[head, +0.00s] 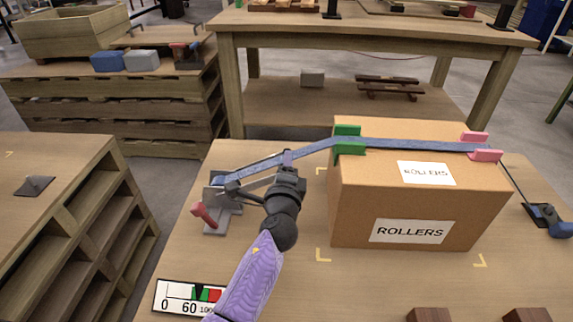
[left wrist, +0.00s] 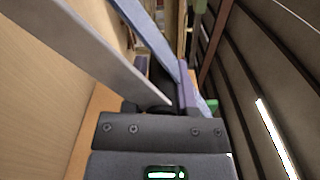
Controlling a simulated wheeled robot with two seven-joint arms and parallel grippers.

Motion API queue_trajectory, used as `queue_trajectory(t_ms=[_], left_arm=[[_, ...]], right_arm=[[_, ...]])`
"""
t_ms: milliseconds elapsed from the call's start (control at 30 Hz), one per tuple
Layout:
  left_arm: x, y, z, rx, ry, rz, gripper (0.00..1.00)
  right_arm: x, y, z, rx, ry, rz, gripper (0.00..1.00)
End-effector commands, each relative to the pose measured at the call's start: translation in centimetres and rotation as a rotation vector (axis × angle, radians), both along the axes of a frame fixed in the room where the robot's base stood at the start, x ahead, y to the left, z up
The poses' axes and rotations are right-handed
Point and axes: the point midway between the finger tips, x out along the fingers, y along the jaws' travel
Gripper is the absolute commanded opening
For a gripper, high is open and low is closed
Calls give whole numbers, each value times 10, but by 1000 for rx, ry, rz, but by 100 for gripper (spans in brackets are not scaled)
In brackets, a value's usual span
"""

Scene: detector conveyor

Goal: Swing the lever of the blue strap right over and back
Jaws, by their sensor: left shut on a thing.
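A cardboard box (head: 372,205) labelled ROLLERS stands on the table. The blue strap (head: 415,144) runs over it, through a green corner piece (head: 348,140) and a pink one (head: 484,148), and slopes down left to a grey ratchet (head: 221,197) with a red handle (head: 203,213). The lever (head: 250,186) reaches from the ratchet to my left gripper (head: 284,172), which is shut on its end. The left wrist view shows the grey lever (left wrist: 95,55) entering between the jaws, with the blue strap (left wrist: 150,42) beside it. My right gripper is out of view.
A gauge card (head: 190,296) lies at the table's front left, its black pointer near the green band. A dark blue fitting (head: 548,219) sits at the right. Brown blocks (head: 428,314) show at the front edge. A shelf unit (head: 60,200) stands left.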

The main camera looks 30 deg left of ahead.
Motion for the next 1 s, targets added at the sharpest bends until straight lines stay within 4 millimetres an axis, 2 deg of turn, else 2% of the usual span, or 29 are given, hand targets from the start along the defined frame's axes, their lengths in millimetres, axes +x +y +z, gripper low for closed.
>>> queue_trajectory(t_ms=[433,1000], left_arm=[[0,0,1,3,-1,0,0],[0,0,3,-2,-4,-1,0]], right_arm=[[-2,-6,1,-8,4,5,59],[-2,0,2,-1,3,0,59]])
